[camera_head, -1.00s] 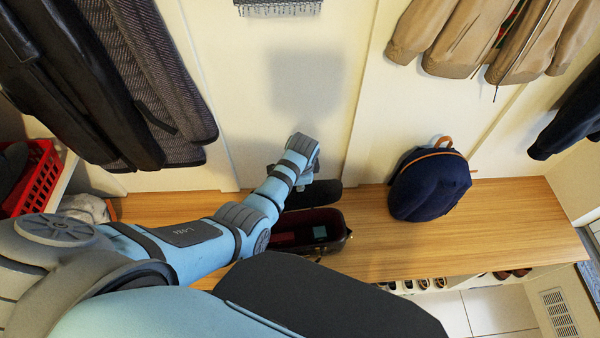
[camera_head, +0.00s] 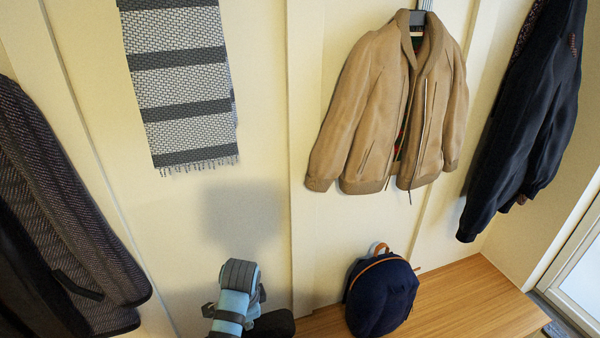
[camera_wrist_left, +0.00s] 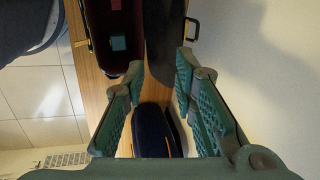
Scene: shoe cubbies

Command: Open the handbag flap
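The handbag (camera_wrist_left: 113,35) shows in the left wrist view as an open dark case on the wooden bench, with a dark red inside and a small teal item (camera_wrist_left: 118,43) in it. Its dark flap (camera_wrist_left: 165,35) is swung away from the opening, toward the wall. In the head view only a dark part of the flap (camera_head: 275,324) shows at the bottom edge, beside my left wrist. My left gripper (camera_wrist_left: 160,68) is open, its fingers apart on either side of the flap in the picture. I cannot tell whether they touch it. My right gripper is not in view.
A navy backpack (camera_head: 382,298) with an orange-brown handle stands on the bench (camera_head: 450,305) to the right. A scarf (camera_head: 185,85), a tan jacket (camera_head: 385,105) and dark coats (camera_head: 530,115) hang on the wall. The bench right of the backpack is clear.

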